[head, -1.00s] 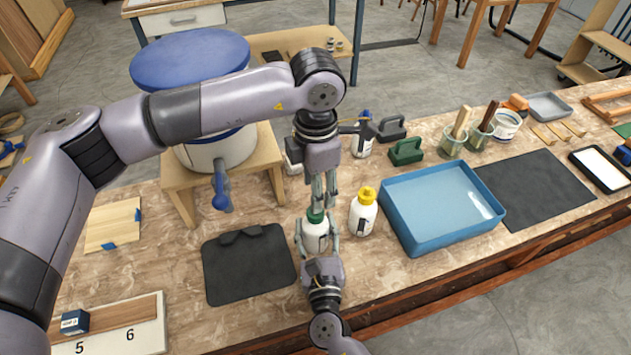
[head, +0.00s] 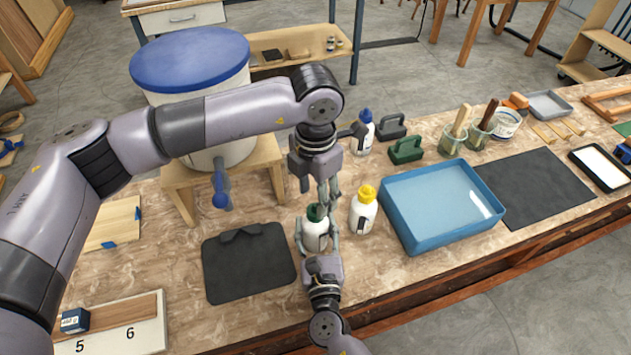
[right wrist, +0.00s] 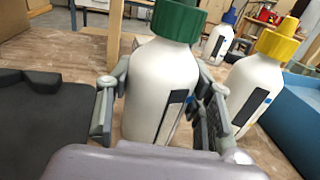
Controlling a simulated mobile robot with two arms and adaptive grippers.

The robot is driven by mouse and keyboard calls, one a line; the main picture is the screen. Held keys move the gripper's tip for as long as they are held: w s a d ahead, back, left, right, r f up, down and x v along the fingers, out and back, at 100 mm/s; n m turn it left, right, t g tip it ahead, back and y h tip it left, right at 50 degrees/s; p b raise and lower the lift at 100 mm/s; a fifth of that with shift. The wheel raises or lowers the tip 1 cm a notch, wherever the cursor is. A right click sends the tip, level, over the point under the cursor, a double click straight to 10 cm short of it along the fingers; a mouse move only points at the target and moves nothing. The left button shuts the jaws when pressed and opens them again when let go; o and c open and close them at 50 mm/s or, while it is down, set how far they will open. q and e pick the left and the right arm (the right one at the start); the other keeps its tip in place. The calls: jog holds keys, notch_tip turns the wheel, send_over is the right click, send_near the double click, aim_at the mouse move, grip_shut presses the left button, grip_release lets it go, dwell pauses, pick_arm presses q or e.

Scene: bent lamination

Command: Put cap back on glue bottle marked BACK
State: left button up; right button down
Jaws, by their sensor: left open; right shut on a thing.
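A white bottle (head: 315,237) with a green cap (head: 314,213) stands upright on the worktop. In the right wrist view the bottle (right wrist: 158,85) is close, with its green cap (right wrist: 178,16) on top and a dark label strip on its side. No marking can be read. My right gripper (head: 318,244) is shut on the bottle's body, with fingers on both sides. My left gripper (head: 329,203) is open and points down at the cap, its fingers overlapping the cap's right edge in the head view. I cannot tell whether they touch it.
A yellow-capped bottle (head: 363,212) stands close on the right, and a blue-capped bottle (head: 364,135) farther back. A blue tray (head: 395,222) lies to the right. A black mat (head: 240,275) lies to the left. A wooden stand (head: 180,176) with a large lidded tub (head: 190,65) is behind.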

aim_at(315, 205)
pick_arm(q)
jog(key=shift+f, duration=2.4)
jog(key=shift+c, duration=0.3)
grip_shut()
jog(key=shift+o, duration=0.9)
grip_release()
jog(key=shift+r, duration=0.1)
notch_tip(315, 205, up, 12)
